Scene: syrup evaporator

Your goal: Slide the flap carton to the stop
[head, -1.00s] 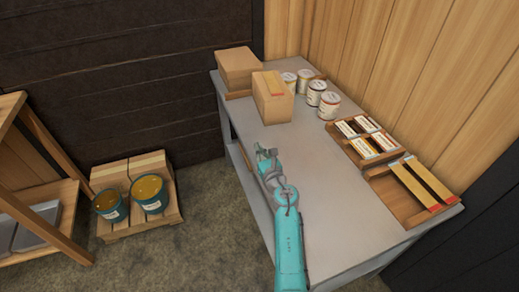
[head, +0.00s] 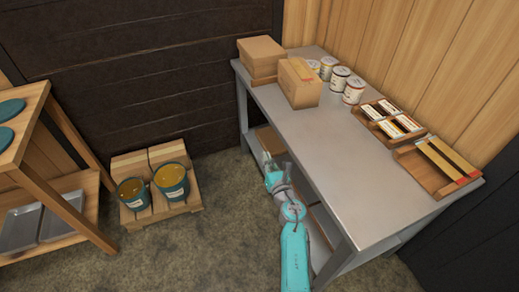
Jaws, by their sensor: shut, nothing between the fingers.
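Two cardboard cartons stand at the far end of the grey table (head: 345,145). The nearer carton (head: 303,92) has a lighter strip with a red mark on its top. The other carton (head: 261,55) stands behind it to the left, with a wooden piece (head: 264,81) at its base. I cannot tell for sure which one is the flap carton, or whether that wooden piece is the stop. My gripper (head: 271,170) is shut and empty. It shows in front of the table's left side, well short of both cartons and touching neither.
Several cans (head: 354,90) stand right of the nearer carton. A divided tray (head: 425,130) and a wooden tray with long boxes (head: 418,171) line the wall side. A lower shelf holds a brown box (head: 271,141). Two buckets (head: 172,181) stand on a pallet (head: 190,205). The table's middle is clear.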

